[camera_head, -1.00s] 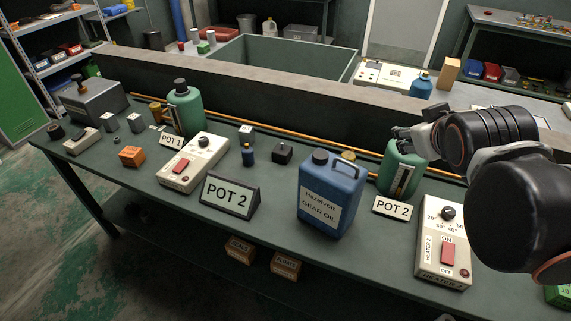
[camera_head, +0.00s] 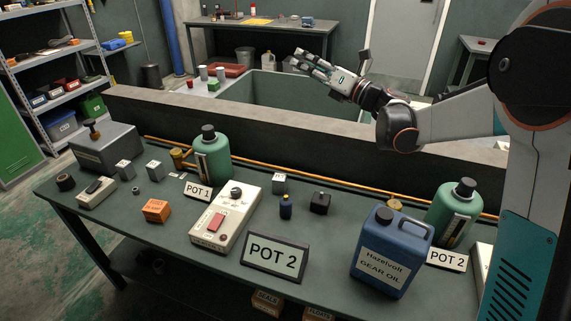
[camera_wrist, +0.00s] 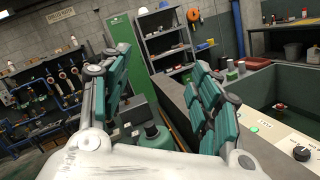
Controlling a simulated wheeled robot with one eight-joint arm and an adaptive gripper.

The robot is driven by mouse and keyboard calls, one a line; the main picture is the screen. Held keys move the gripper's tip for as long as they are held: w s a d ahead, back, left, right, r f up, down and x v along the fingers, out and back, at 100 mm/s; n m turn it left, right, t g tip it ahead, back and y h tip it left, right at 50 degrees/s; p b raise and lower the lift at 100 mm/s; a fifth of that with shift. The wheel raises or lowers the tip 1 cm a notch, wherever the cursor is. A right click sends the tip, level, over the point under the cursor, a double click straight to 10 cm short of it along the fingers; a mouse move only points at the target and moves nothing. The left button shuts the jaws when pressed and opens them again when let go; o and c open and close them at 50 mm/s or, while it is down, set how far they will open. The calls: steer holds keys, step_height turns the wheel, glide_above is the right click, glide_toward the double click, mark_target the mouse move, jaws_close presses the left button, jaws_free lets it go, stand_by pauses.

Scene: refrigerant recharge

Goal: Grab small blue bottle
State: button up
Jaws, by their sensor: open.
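The small blue bottle (camera_head: 286,207) stands upright on the dark green table, between the white heater box and a small black block, with a small grey cube just behind it. My gripper (camera_head: 312,62) is open and empty, raised above and behind the table, over the low wall and the grey bin beyond it. It is well apart from the bottle, up and to the right of it in the head view. In the wrist view, my two teal-padded fingers (camera_wrist: 160,95) are spread wide with nothing between them. I cannot see the small blue bottle in the wrist view.
A large blue gear oil jug (camera_head: 390,255) stands right of the bottle, and a POT 2 sign (camera_head: 273,257) in front. Green pots (camera_head: 212,157) stand at left and right. A white heater box (camera_head: 226,218) is close left. An orange pipe (camera_head: 330,186) runs along the back.

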steer(key=s+a+f+n+g+y, duration=0.1)
steer(key=s+a+f+n+g, duration=0.15)
steer(key=f+n+g, duration=0.95)
steer(key=n+g+h, duration=0.4)
steer(key=n+g, duration=0.1)
glide_toward(286, 200)
steer(key=a+f, duration=0.1)
steer(key=a, duration=0.2)
steer(key=shift+t, duration=0.3)
steer(key=b+x, duration=0.1)
steer(key=x, duration=0.2)
steer(key=b+x, duration=0.1)
steer(key=x, duration=0.2)
steer(key=shift+s+d+f, duration=0.1)
steer(key=shift+s+f, duration=0.1)
steer(key=shift+f, duration=0.15)
steer(key=shift+s+a, duration=0.1)
steer(key=shift+a, duration=0.25)
steer(key=c, duration=1.2)
